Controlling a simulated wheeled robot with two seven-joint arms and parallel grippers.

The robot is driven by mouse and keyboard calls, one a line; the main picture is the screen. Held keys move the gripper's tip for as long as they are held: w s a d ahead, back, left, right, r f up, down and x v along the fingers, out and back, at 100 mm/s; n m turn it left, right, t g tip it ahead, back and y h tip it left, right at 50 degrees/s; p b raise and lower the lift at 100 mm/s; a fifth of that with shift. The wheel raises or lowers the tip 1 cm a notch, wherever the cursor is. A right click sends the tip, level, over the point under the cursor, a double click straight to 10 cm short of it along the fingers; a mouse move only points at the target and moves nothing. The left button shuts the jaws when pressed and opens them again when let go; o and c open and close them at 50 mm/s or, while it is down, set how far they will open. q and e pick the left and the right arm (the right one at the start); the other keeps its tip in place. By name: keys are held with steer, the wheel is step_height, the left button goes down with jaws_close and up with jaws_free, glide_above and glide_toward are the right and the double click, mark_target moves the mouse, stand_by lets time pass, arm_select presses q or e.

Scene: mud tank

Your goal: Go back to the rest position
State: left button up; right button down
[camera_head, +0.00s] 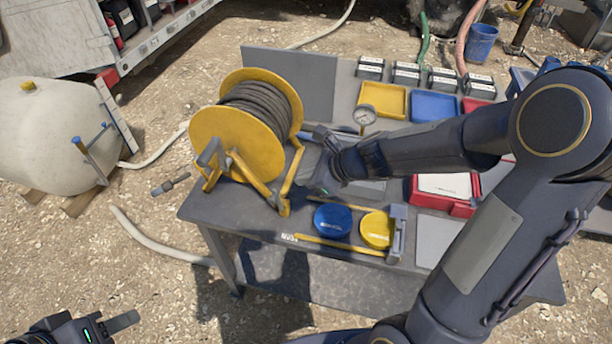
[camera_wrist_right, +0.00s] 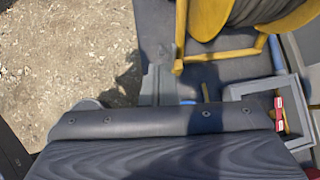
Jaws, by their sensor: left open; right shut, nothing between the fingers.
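My right arm reaches in from the right across the workbench (camera_head: 335,278). Its gripper (camera_head: 316,182) is shut and empty, over the bench just right of the yellow hose reel (camera_head: 206,138). In the right wrist view, the gripper's dark body fills the bottom. The reel's yellow frame (camera_wrist_right: 222,56) shows close ahead there, and I cannot tell whether the gripper touches it. My left gripper (camera_head: 118,326) is open and empty at the bottom left, over bare ground, away from the bench.
A blue round container (camera_head: 333,220) and a yellow one (camera_head: 377,229) sit at the bench's front. A pressure gauge (camera_head: 365,115), a yellow tray (camera_head: 383,101), a blue tray (camera_head: 434,106) and a red case (camera_head: 427,198) surround my right forearm. A pale tank (camera_head: 45,140) stands left; gravel before it is open.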

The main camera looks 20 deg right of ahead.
stand_by(0.3)
steer(key=s+a+r+n+b, duration=0.1)
steer(key=s+r+n+b, duration=0.3)
steer(key=s+n, duration=0.75)
steer(key=s+d+f+n+g+h, duration=0.1)
steer(key=s+d+n+h, duration=0.1)
steer(key=s+n, duration=0.9)
steer(key=shift+d+f+n, duration=0.35)
steer(key=shift+d+n, duration=0.15)
steer(key=shift+n, duration=0.35)
